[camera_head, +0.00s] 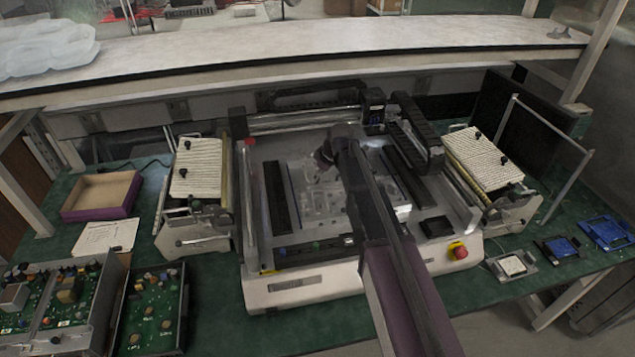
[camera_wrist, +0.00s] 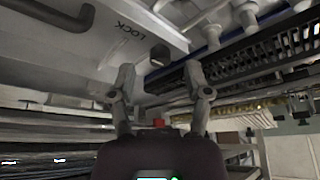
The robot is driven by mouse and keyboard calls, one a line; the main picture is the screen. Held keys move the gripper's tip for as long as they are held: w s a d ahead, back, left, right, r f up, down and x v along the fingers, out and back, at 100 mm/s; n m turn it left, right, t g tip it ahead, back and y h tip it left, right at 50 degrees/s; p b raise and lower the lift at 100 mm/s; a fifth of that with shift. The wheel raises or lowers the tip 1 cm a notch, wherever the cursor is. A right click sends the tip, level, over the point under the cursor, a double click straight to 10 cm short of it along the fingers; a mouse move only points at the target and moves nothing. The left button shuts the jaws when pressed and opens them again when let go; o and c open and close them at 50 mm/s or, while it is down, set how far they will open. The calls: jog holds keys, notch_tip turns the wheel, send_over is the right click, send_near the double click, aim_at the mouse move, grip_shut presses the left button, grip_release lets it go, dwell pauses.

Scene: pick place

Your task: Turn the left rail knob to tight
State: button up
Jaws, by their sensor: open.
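The white machine (camera_head: 305,290) stands on the green bench, with dark rails (camera_head: 278,200) along its bed. I cannot pick out the left rail knob for certain. Small blue-green knobs (camera_head: 316,246) sit along its front bar. My gripper (camera_wrist: 160,76) is open and empty in the wrist view, its two fingers apart. A white panel (camera_wrist: 95,35) marked LOCK lies beyond the fingers, with a small dark block (camera_wrist: 160,53) near the gap between them.
Side units with ribbed tops (camera_head: 197,167) flank the machine, the other one (camera_head: 478,155) at right. A red button (camera_head: 458,251) is at the front right corner. Circuit boards (camera_head: 60,300) and an open box (camera_head: 103,196) stand at left. A shelf (camera_head: 290,62) spans the back.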

jog(key=shift+w+a+f+b, duration=0.1)
jog(key=shift+a+f+b, duration=0.15)
jog(key=shift+f+b, duration=0.35)
jog(key=shift+f, duration=0.1)
jog(key=shift+c, duration=0.2)
grip_shut()
